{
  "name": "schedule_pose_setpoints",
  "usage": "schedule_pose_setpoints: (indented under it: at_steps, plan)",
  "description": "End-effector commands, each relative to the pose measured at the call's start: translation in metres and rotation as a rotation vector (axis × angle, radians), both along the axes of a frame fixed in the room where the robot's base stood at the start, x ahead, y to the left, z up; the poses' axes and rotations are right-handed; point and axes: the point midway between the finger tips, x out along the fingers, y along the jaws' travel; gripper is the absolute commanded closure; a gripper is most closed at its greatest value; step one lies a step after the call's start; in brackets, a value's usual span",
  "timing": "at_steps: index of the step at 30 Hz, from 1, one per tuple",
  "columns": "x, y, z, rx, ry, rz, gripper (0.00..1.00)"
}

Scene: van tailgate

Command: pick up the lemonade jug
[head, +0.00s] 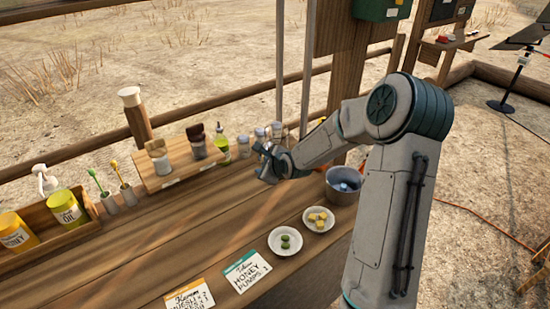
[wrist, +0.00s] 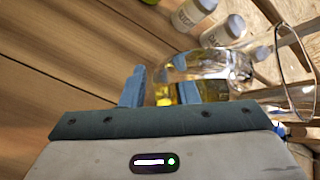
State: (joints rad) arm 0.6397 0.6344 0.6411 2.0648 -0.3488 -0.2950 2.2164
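A clear glass jug with yellow liquid low in it, which looks like the lemonade jug (wrist: 222,68), lies just beyond my fingertips in the wrist view. My gripper (wrist: 162,90) is open. Its left finger stands beside the jug's left edge, and its right finger overlaps the glass in the picture. I cannot tell whether either finger touches it. In the head view my gripper (head: 266,172) is low over the wooden counter (head: 190,235), to the right of the wooden riser. The jug is not clearly visible there, mostly hidden by my arm.
Small capped jars (head: 244,146) and a green bottle (head: 221,147) stand close behind my gripper. A metal pot (head: 343,187) and two small plates (head: 285,241) are to the right and front. Another clear glass (wrist: 296,62) is near the jug.

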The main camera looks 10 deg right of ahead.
Motion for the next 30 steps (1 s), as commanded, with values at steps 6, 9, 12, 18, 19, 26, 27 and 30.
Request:
schedule_pose_setpoints:
  at_steps: [6, 9, 12, 18, 19, 26, 27, 30]
  plan:
    - [0.0, 0.0, 0.0003, 0.0, 0.0, 0.0, 1.0]
    - [0.0005, -0.0004, 0.0011, -0.001, -0.003, -0.001, 1.0]
    - [0.0007, -0.0002, 0.0018, -0.001, -0.005, 0.0, 1.0]
    - [0.0012, 0.0003, 0.0028, -0.001, -0.007, 0.001, 1.0]
    - [0.0013, 0.0003, 0.0029, -0.002, -0.007, 0.001, 1.0]
    - [0.0015, 0.0005, 0.0035, -0.001, -0.009, 0.001, 1.0]
    - [0.0015, 0.0005, 0.0035, -0.001, -0.009, 0.001, 1.0]
    - [0.0016, 0.0004, 0.0035, -0.002, -0.009, 0.002, 1.0]
